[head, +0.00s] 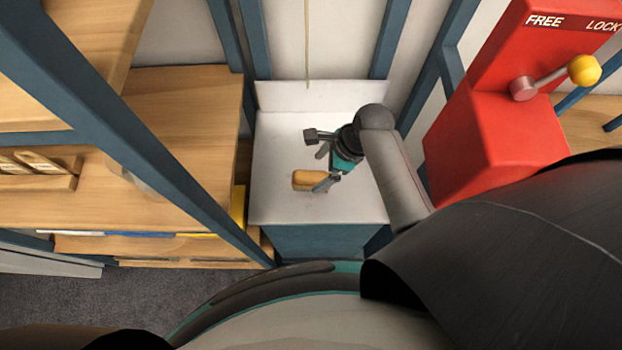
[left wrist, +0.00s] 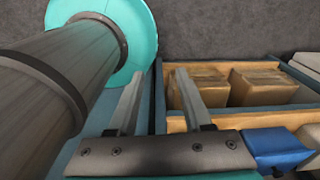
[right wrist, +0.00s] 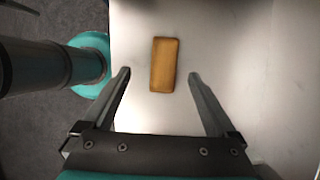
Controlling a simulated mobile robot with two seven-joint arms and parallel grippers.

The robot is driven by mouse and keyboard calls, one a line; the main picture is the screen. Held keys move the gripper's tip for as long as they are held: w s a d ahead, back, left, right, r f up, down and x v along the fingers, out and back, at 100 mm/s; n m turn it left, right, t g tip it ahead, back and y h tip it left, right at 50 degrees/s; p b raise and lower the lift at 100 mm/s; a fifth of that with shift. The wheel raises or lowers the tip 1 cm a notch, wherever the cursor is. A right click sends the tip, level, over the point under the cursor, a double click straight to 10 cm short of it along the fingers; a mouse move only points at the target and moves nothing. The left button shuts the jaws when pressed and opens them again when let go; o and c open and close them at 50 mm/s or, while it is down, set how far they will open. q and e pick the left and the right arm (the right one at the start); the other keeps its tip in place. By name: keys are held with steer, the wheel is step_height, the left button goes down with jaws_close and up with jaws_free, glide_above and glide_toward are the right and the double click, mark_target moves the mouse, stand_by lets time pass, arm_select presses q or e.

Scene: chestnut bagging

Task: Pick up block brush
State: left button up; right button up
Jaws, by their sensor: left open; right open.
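The block brush (head: 306,180), a wooden block with rounded corners, lies on a white surface (head: 280,130). In the right wrist view the brush (right wrist: 164,64) stands lengthwise in the picture, between and slightly beyond the fingertips. My right gripper (head: 322,168) is open over the white surface, close to the brush, with a gap to each finger. It also shows in the right wrist view (right wrist: 159,76). Its height above the brush is hard to tell. My left gripper (left wrist: 160,78) is open and empty; it is not visible in the head view.
A red box (head: 470,135) with a yellow-knobbed lever stands right of the white surface. Blue posts (head: 130,130) and wooden shelves (head: 170,110) are on the left. In the left wrist view a wooden crate (left wrist: 230,119) holds cardboard boxes (left wrist: 200,88), with a blue item (left wrist: 275,147) nearby.

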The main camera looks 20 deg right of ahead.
mark_target(311, 175)
steer(key=shift+a+f, duration=0.2)
steer(key=shift+f, duration=0.3)
steer(key=shift+w+f, duration=0.2)
steer(key=shift+f, duration=0.1)
steer(key=b+x, duration=0.1)
steer(key=x, duration=0.2)
steer(key=shift+w+d+f+b, duration=0.1)
steer(key=shift+w+f+b, duration=0.05)
steer(key=shift+w+b, duration=0.15)
steer(key=shift+a+f, duration=0.25)
steer(key=shift+f, duration=0.3)
arm_select(q)
steer(key=shift+w+f, duration=0.75)
steer(key=shift+f, duration=0.3)
steer(key=shift+s, duration=0.1)
arm_select(e)
jaws_close()
